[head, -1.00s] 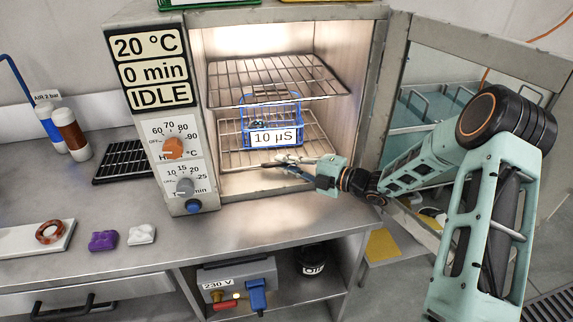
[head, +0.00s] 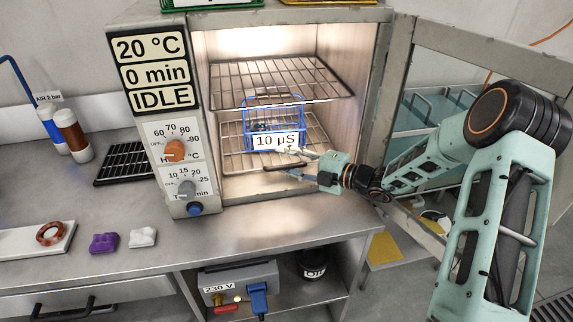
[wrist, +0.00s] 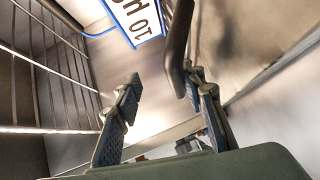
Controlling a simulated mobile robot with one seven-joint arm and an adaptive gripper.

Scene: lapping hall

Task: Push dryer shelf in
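The dryer's lower wire shelf (head: 238,158) lies inside the lit chamber, with a dark handle (head: 285,166) at its front. In the wrist view my gripper (wrist: 160,82) is open, and a dark bar (wrist: 178,45), apparently the handle, shows close to the right finger. I cannot tell whether they touch. Part of the basket label (wrist: 138,18) shows beyond.
The upper wire shelf (head: 280,82) is empty. The dryer door (head: 460,75) stands open at the right, behind my arm. The control panel (head: 172,130) is at the left. The bench top (head: 250,225) in front of the chamber is clear.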

